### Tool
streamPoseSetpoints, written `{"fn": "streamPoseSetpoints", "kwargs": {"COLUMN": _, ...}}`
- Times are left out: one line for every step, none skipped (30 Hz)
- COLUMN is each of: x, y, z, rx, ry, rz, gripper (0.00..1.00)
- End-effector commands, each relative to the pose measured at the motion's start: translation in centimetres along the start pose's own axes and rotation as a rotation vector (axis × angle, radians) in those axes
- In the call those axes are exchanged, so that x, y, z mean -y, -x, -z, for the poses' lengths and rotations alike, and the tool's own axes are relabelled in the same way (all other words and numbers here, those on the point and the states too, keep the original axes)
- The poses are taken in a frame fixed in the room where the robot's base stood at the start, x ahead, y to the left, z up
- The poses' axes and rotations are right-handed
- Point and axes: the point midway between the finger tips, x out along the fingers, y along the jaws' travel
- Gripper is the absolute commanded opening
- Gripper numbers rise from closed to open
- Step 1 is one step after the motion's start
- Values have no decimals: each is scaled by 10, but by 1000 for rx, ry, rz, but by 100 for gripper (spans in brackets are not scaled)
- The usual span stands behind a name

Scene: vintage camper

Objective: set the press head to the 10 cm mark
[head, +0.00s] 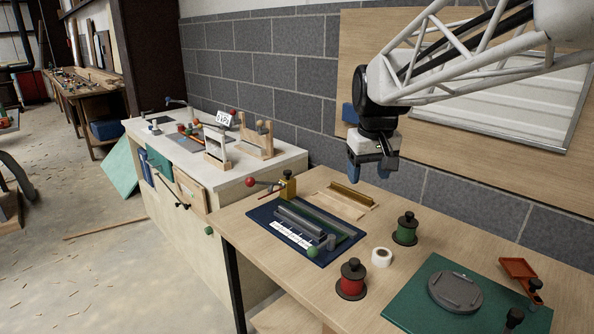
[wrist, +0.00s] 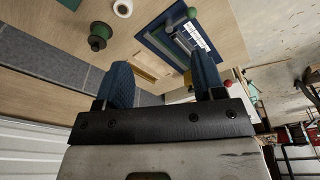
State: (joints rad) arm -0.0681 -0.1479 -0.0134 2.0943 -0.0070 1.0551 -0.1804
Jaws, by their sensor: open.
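A slide fixture on a dark blue board (head: 262,213) lies on the wooden bench. It has grey rails (head: 308,222), a white scale strip (head: 290,235), a green knob (head: 313,252) at the near end and a yellow block (head: 288,184) with a red-knobbed lever at the far end. I cannot tell which part is the press head, and the scale numbers are too small to read. My gripper (head: 371,165) is open and empty, high above and right of the fixture. In the wrist view its blue fingers (wrist: 162,80) are spread, with the scale strip (wrist: 194,37) beyond.
A wooden tray with a brass-coloured bar (head: 352,194) lies behind the fixture. A green spool (head: 404,230), white tape roll (head: 381,257) and red spool (head: 351,281) stand to its right. A green mat (head: 410,304) bears a grey disc (head: 455,291). A block wall (head: 460,205) stands behind.

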Motion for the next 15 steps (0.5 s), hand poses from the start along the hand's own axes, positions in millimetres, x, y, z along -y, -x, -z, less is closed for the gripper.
{"fn": "streamPoseSetpoints", "kwargs": {"x": 0, "y": -1, "z": 14, "rx": 3, "ry": 11, "rz": 1, "gripper": 63}}
{"fn": "streamPoseSetpoints", "kwargs": {"x": 0, "y": -1, "z": 21, "rx": 5, "ry": 18, "rz": 2, "gripper": 63}}
{"fn": "streamPoseSetpoints", "kwargs": {"x": -1, "y": -2, "z": 31, "rx": 8, "ry": 28, "rz": 3, "gripper": 63}}
{"fn": "streamPoseSetpoints", "kwargs": {"x": -1, "y": -2, "z": 39, "rx": 10, "ry": 34, "rz": 4, "gripper": 63}}
{"fn": "streamPoseSetpoints", "kwargs": {"x": -1, "y": -2, "z": 46, "rx": 12, "ry": 40, "rz": 5, "gripper": 63}}
{"fn": "streamPoseSetpoints", "kwargs": {"x": -1, "y": -3, "z": 56, "rx": 15, "ry": 49, "rz": 6, "gripper": 63}}
{"fn": "streamPoseSetpoints", "kwargs": {"x": -1, "y": -4, "z": 63, "rx": 17, "ry": 56, "rz": 6, "gripper": 63}}
{"fn": "streamPoseSetpoints", "kwargs": {"x": -1, "y": -5, "z": 70, "rx": 19, "ry": 63, "rz": 7, "gripper": 63}}
{"fn": "streamPoseSetpoints", "kwargs": {"x": -1, "y": -6, "z": 80, "rx": 21, "ry": 72, "rz": 8, "gripper": 63}}
{"fn": "streamPoseSetpoints", "kwargs": {"x": -1, "y": -7, "z": 88, "rx": 23, "ry": 79, "rz": 9, "gripper": 63}}
{"fn": "streamPoseSetpoints", "kwargs": {"x": -1, "y": -8, "z": 95, "rx": 25, "ry": 85, "rz": 10, "gripper": 63}}
{"fn": "streamPoseSetpoints", "kwargs": {"x": -1, "y": -9, "z": 105, "rx": 26, "ry": 94, "rz": 11, "gripper": 63}}
{"fn": "streamPoseSetpoints", "kwargs": {"x": -1, "y": -11, "z": 112, "rx": 29, "ry": 101, "rz": 12, "gripper": 63}}
{"fn": "streamPoseSetpoints", "kwargs": {"x": 0, "y": -12, "z": 120, "rx": 30, "ry": 108, "rz": 12, "gripper": 63}}
{"fn": "streamPoseSetpoints", "kwargs": {"x": 0, "y": -13, "z": 129, "rx": 32, "ry": 118, "rz": 13, "gripper": 63}}
